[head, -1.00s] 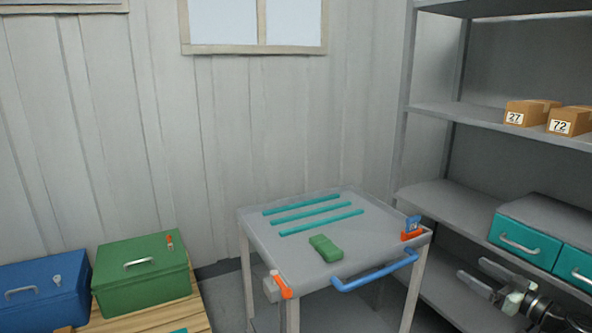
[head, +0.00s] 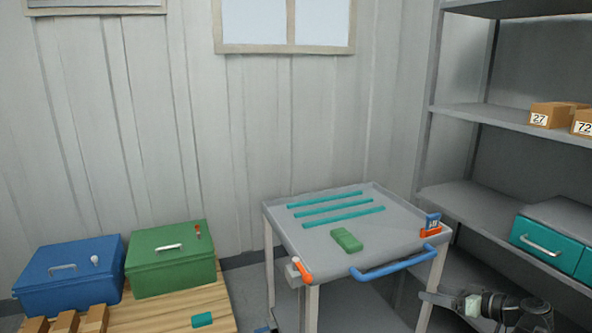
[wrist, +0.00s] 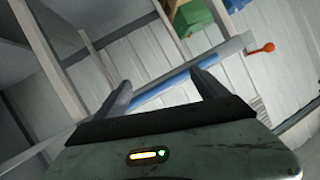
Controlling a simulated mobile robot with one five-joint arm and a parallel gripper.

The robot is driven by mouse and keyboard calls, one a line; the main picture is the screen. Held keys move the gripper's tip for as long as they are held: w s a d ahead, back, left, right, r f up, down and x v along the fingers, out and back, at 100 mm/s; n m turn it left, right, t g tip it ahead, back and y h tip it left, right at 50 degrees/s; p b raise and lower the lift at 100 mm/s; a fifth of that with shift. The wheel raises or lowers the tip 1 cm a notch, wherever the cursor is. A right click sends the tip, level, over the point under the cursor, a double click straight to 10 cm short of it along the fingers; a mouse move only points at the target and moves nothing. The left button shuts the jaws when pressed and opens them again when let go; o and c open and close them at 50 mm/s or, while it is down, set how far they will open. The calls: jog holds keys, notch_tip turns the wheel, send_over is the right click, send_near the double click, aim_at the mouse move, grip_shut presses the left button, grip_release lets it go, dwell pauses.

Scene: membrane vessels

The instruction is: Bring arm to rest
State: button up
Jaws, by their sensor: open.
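My gripper (head: 450,300) is at the lower right of the head view, in front of the shelf unit and to the right of the cart. Its jaws are apart with nothing between them. In the wrist view my gripper (wrist: 165,88) shows two dark fingers spread wide, with the cart's blue handle (wrist: 160,92) visible beyond them. The grey cart (head: 290,222) carries a green block (head: 346,240) and several teal strips on its top.
Grey shelves (head: 480,205) with numbered boxes (head: 549,115) and teal drawers (head: 545,243) stand at right. A blue box (head: 70,275) and a green box (head: 170,260) sit on a wooden pallet (head: 160,312) at left. A blue handle (head: 395,265) juts from the cart's front.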

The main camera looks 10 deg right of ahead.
jog(key=s+a+f+m+g+h, duration=0.1)
jog(key=a+f+g+h, duration=0.2)
jog(key=a+f+g, duration=0.85)
jog(key=a+f+m+g+h, duration=0.1)
jog(key=a+f+h, duration=0.3)
jog(key=a, duration=1.7)
notch_tip(320, 180, up, 24)
jog(key=p, duration=2.4)
jog(key=shift+s+a+m, duration=0.15)
jog(key=shift+s+m, duration=0.05)
jog(key=shift+m, duration=0.1)
jog(key=shift+r+t, duration=0.1)
jog(key=shift+t, duration=0.15)
